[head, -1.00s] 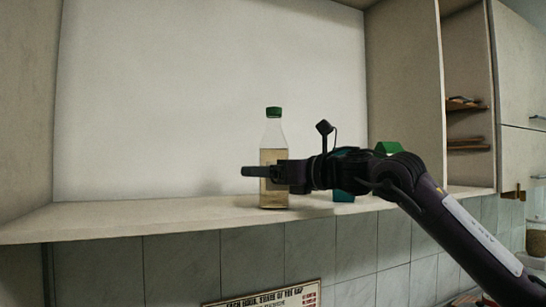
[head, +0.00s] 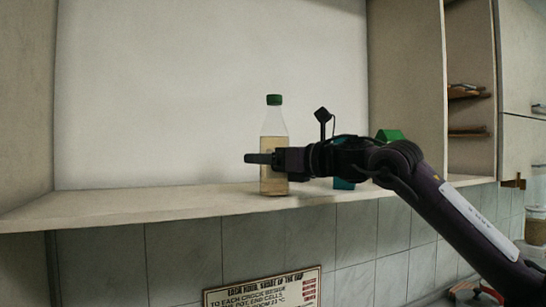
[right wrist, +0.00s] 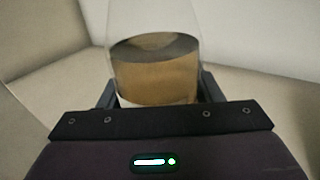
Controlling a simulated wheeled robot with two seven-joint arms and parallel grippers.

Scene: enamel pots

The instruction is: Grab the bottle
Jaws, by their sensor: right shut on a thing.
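The bottle (head: 273,129) is clear with a green cap and a pale yellow-brown liquid inside. It stands upright on the shelf (head: 130,205) in the head view. My right gripper (head: 262,159) is around the lower half of the bottle and shut on it, coming in from the right. In the right wrist view the bottle (right wrist: 155,68) sits between the two fingers (right wrist: 156,92), with its liquid level showing. The bottle's base seems to be at the shelf surface; I cannot tell whether there is a gap. My left gripper is not in view.
A teal thing with a green top (head: 390,135) stands partly hidden behind my right arm. An open side cabinet (head: 468,110) is at the right. A sign (head: 265,289) hangs on the tiles below. The shelf left of the bottle is clear.

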